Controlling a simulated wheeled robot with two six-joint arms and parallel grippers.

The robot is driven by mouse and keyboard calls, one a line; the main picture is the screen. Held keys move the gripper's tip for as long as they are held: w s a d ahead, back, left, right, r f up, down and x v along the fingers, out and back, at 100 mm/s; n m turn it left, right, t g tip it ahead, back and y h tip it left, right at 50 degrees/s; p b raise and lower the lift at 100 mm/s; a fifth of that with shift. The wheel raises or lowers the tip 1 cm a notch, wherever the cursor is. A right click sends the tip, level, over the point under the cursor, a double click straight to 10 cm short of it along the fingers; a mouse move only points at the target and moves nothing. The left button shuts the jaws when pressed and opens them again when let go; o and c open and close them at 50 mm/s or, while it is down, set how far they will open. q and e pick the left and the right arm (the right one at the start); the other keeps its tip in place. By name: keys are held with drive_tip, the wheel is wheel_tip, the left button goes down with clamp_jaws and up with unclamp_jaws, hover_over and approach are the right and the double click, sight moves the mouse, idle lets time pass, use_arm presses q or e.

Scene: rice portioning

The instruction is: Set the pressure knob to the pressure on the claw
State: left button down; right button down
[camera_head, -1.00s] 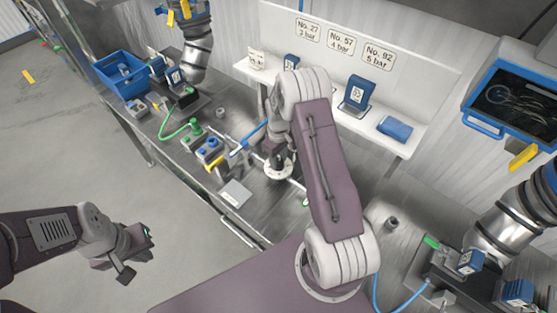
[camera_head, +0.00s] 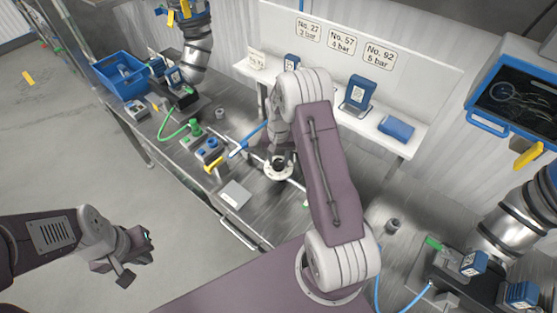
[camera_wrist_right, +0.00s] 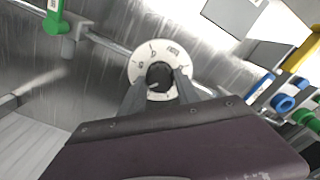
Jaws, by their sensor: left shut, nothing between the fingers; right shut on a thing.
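The pressure knob is a black knob (camera_wrist_right: 159,74) on a round white dial (camera_wrist_right: 143,59) with marks around its rim. In the wrist view my right gripper (camera_wrist_right: 160,88) is shut on the black knob, a finger on each side. In the head view the dial (camera_head: 279,172) sits on the metal bench below my right wrist. The dial numbers are too small to read surely. My left gripper (camera_head: 135,257) is shut and empty, at the lower left over the floor, far from the knob. I cannot tell which claw is meant; blue labelled blocks (camera_head: 357,90) stand on the shelf.
White signs (camera_head: 342,42) above the shelf (camera_head: 405,150) read No. 27, No. 57 and No. 92, each with a bar value. A blue bin (camera_head: 122,87), a green hose (camera_head: 172,135) and blue controls (camera_head: 208,149) are on the left bench.

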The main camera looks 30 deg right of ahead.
sight(278, 162)
drive_tip(key=shift+m, duration=0.7)
drive_tip(key=c, duration=0.9)
unclamp_jaws()
wheel_tip(278, 162, up, 9)
drive_tip(key=shift+r+b, duration=0.1)
drive_tip(key=shift+b, duration=0.9)
drive_tip(key=shift+a, duration=0.1)
